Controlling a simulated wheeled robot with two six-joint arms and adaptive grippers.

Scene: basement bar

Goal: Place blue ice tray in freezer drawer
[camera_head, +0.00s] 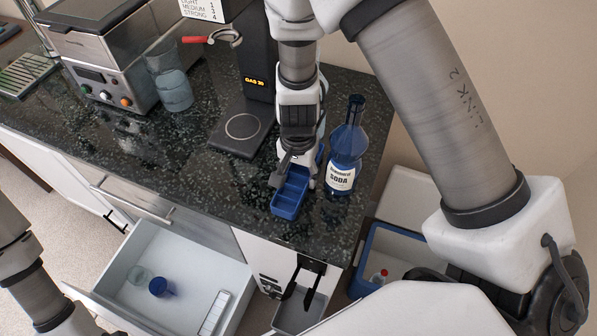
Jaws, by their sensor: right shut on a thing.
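The blue ice tray (290,196) is a small compartmented tray at the front edge of the dark stone counter. My right gripper (298,170) points down over the tray's far end and is shut on it. I cannot tell whether the tray rests on the counter or is slightly raised. An open white drawer (185,262) is below the counter, to the left of the tray. It holds a blue round item (160,287), a clear round item and a white slatted piece (214,312). Part of my left arm shows at the lower left; its gripper is out of view.
A blue soda bottle (346,150) stands close to the right of my gripper. A blue-rimmed cooler (368,247) is at the lower right. The front-left counter is clear.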

